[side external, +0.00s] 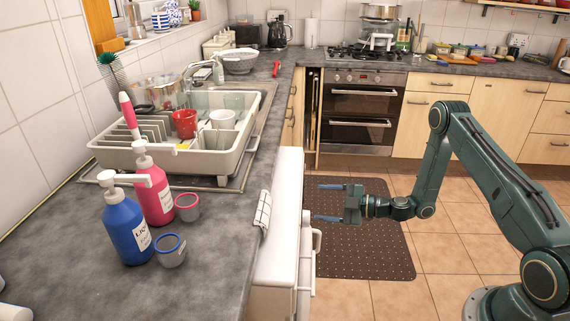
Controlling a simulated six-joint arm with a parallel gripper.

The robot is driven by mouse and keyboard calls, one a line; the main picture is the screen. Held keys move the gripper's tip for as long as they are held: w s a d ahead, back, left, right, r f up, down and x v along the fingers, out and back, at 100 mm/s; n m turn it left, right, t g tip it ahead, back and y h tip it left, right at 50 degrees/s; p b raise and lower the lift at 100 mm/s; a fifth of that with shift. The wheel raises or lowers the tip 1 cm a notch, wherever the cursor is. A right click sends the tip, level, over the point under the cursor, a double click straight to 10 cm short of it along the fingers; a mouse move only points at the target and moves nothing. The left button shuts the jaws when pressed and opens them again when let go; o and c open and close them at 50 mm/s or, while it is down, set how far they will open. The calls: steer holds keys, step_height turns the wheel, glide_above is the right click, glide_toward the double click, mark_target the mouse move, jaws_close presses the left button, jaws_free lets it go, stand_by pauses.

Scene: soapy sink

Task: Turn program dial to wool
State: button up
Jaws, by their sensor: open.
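The front of a white appliance (278,245) shows edge-on under the counter, with a rounded white part (315,241) sticking out from it. I cannot make out a program dial or any wool marking from this side. My gripper (318,202) is open and empty, and its two blue fingers point left toward the appliance front. A gap seems to lie between the fingertips and the front, but the depth is hard to judge.
The grey counter (215,275) carries a blue bottle (123,228), a pink bottle (153,192), two small cups and a dish rack (110,158). A dark mat (375,255) lies on open floor.

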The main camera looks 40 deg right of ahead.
mark_target(306, 218)
steer(key=shift+m, duration=0.3)
steer(key=s+d+n+g, duration=0.1)
steer(key=s+d+n, duration=0.1)
steer(key=n, duration=0.8)
steer(key=s+d+f+n+g, duration=0.1)
steer(key=s+d+n, duration=0.1)
steer(key=n, duration=0.8)
steer(key=s+d+n, duration=0.2)
steer(key=s+n, duration=0.1)
steer(key=n, duration=0.8)
steer(key=shift+s+f+g, duration=0.15)
steer(key=shift+s+g, duration=0.2)
steer(key=shift+g, duration=0.05)
steer(key=shift+w, duration=0.1)
steer(key=shift+x, duration=6.8)
steer(key=shift+d+f, duration=0.1)
steer(key=shift+f, duration=0.1)
